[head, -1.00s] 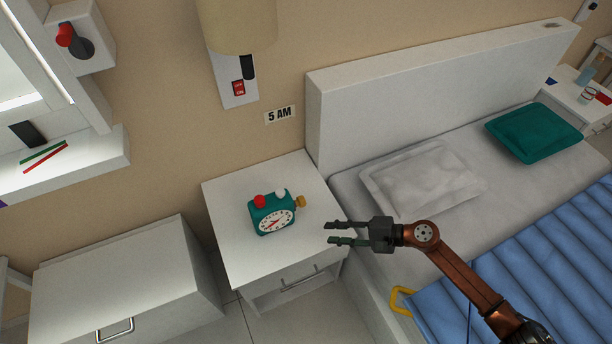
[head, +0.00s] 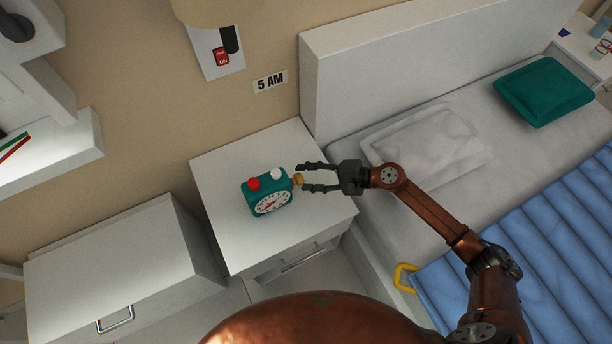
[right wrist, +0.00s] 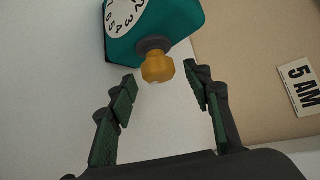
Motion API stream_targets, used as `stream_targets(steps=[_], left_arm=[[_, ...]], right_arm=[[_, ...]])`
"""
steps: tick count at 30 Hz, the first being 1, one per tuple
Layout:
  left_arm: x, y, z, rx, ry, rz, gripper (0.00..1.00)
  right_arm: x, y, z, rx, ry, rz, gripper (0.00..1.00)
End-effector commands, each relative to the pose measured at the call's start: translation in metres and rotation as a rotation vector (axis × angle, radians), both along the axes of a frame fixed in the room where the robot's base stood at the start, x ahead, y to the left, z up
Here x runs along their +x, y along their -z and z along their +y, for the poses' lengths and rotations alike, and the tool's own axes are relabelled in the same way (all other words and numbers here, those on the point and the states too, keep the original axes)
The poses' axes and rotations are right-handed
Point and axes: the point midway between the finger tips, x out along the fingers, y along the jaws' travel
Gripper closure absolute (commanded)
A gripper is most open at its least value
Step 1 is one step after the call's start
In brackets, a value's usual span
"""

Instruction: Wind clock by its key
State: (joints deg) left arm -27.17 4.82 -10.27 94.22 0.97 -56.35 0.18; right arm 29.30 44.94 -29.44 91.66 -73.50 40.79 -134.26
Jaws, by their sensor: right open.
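The teal clock (head: 267,192) stands on the white nightstand, with a red and a white button on top and a white dial facing front. Its yellow key (head: 298,179) sticks out of its right side. My right gripper (head: 306,177) is open beside the key, coming from the right, its fingertips close to it. In the right wrist view the key (right wrist: 158,67) lies just beyond and between the two open fingertips (right wrist: 160,80), and the clock body (right wrist: 165,25) is behind it. My left gripper is not in view.
The nightstand (head: 225,235) has free room around the clock. A bed with a white pillow (head: 430,147) and a teal pillow (head: 543,91) is at the right. A white cabinet (head: 120,265) stands at the left.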

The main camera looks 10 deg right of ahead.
Motion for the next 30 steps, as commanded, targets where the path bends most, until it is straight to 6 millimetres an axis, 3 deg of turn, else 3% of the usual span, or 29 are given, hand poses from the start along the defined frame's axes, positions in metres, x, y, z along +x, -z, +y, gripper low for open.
stream_targets(steps=[10,27,30], left_arm=[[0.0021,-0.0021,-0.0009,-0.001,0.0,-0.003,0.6],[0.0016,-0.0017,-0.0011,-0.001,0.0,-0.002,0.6],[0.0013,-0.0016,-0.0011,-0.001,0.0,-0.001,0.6]], right_arm=[[0.0012,0.0018,0.0048,0.0,-0.001,0.001,0.54],[0.0012,0.0018,0.0044,0.0,-0.001,0.001,0.93],[0.0012,0.0018,0.0043,0.0,-0.001,0.001,0.96]])
